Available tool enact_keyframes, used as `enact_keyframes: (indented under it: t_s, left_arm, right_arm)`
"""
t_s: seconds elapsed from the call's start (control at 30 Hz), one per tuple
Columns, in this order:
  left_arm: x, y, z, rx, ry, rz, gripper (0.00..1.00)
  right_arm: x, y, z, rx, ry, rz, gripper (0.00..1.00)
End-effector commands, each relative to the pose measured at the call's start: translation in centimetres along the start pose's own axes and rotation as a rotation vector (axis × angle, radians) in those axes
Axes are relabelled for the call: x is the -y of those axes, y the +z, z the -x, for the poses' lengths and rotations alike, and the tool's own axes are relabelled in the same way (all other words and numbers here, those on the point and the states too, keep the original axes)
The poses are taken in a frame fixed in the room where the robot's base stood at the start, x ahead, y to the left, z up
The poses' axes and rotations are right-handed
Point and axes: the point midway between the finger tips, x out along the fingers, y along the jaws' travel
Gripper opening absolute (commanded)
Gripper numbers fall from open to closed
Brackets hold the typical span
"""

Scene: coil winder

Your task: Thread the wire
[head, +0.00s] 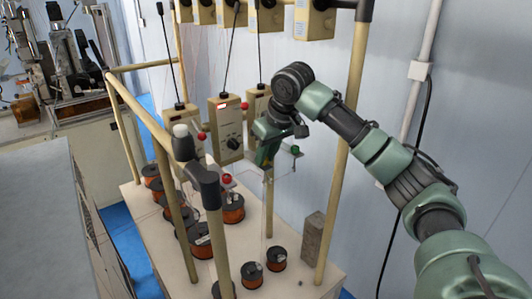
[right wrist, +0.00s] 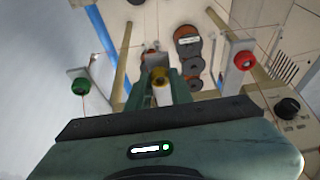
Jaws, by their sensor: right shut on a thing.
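My right gripper (head: 264,162) is in the frame of the coil winder, in front of the tension boxes and above the spools. In the right wrist view its green fingers (right wrist: 163,92) are shut on a small pale piece (right wrist: 162,97). A yellow eyelet (right wrist: 158,74) shows right at the fingertips; I cannot tell whether it touches the piece. A green eyelet (right wrist: 81,86) and a red eyelet (right wrist: 244,61) sit on brackets to either side. The green eyelet also shows in the head view (head: 295,150). The wire is too thin to follow. My left gripper is out of view.
Several copper spools (head: 233,208) stand on the pale base (head: 300,274). Tan posts (head: 350,130) surround the work area. A control box with a black knob (head: 226,130) is left of my gripper. A grey block (head: 313,236) stands at the right corner.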

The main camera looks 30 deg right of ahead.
Motion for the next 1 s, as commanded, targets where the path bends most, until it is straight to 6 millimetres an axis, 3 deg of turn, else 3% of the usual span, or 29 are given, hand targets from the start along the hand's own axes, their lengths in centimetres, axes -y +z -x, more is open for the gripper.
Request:
enact_keyframes:
  t_s: [0.47,0.5,0.57,1.0]
  left_arm:
    - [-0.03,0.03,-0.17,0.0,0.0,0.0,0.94]
    - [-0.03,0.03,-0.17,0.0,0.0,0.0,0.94]
    - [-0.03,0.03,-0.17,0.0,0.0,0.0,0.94]
    - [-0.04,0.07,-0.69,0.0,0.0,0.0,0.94]
  right_arm:
    - [-0.01,0.3,-0.64,0.001,0.0,0.0,0.0]
    - [-0.01,0.31,-0.64,0.002,0.0,0.0,0.29]
    - [-0.01,0.3,-0.64,0.002,0.0,0.0,0.46]
    - [0.01,0.22,0.22,-0.003,0.0,0.0,0.47]
